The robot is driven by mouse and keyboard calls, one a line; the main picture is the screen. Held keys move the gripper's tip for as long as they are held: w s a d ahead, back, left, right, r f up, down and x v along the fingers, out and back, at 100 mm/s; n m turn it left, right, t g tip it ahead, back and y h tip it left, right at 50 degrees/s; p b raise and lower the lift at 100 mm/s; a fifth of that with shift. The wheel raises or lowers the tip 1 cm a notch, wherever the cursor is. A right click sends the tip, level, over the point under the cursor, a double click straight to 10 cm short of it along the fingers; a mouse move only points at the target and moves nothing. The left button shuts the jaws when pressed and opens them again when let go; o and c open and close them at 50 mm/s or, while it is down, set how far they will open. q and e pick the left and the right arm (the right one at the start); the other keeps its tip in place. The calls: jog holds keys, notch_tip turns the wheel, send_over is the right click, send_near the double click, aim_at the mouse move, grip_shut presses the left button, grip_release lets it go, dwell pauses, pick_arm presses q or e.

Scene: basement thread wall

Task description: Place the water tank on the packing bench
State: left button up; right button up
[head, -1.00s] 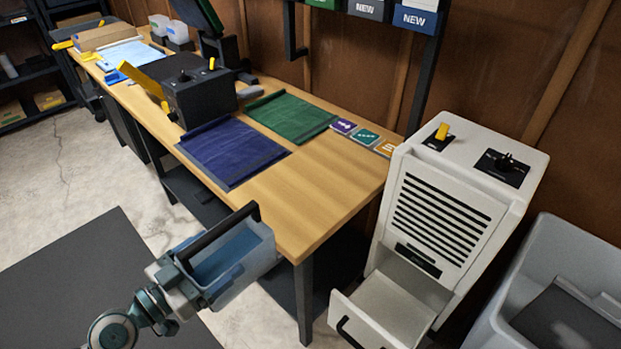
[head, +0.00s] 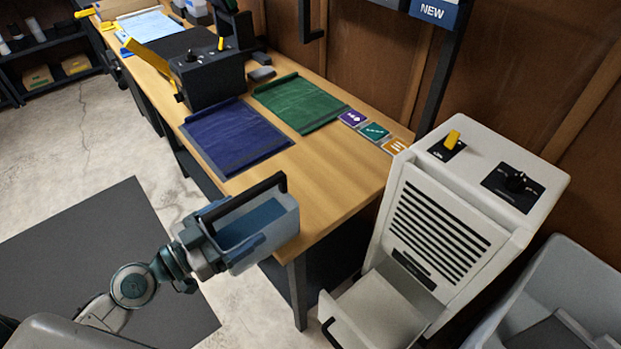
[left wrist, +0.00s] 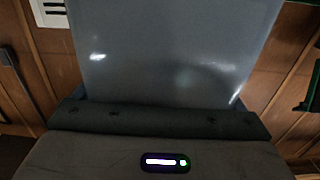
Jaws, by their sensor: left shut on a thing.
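The water tank (head: 268,234) is a translucent blue-grey open box with a black handle bar along its top. My left gripper (head: 208,247) is shut on its left end and holds it up at the near edge of the packing bench (head: 325,179). In the head view the tank overlaps the bench's front edge; I cannot tell if it touches the bench. In the left wrist view the tank wall (left wrist: 175,50) fills the upper middle, close against the gripper. The fingertips are hidden. My right gripper is not in view.
A blue mat (head: 235,138), a green mat (head: 298,103) and small colored cards (head: 374,132) lie on the bench. A black box (head: 205,80) stands farther back. The bench's near right end is bare. A white dehumidifier (head: 450,215) with its front bay open stands right of the bench.

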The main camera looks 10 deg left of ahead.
pick_arm(q)
jog(key=shift+w+d+r, duration=0.15)
jog(key=shift+w, duration=0.15)
jog(key=w+f+p, duration=0.1)
jog(key=w+p, duration=0.1)
jog(key=w, duration=0.3)
jog(key=w+f+p, duration=0.2)
jog(key=w, duration=0.3)
jog(key=w+d+f+p, duration=0.1)
jog(key=w+f+p, duration=0.1)
jog(key=w, duration=0.3)
jog(key=shift+w+p, duration=0.4)
jog(key=shift+p, duration=0.2)
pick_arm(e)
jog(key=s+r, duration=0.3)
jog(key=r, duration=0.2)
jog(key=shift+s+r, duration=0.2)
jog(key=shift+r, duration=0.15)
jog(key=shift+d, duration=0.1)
pick_arm(q)
jog(key=shift+f, duration=0.1)
jog(key=o, duration=1.1)
jog(key=shift+f, duration=0.1)
jog(key=shift+o, duration=0.5)
jog(key=shift+s, duration=0.1)
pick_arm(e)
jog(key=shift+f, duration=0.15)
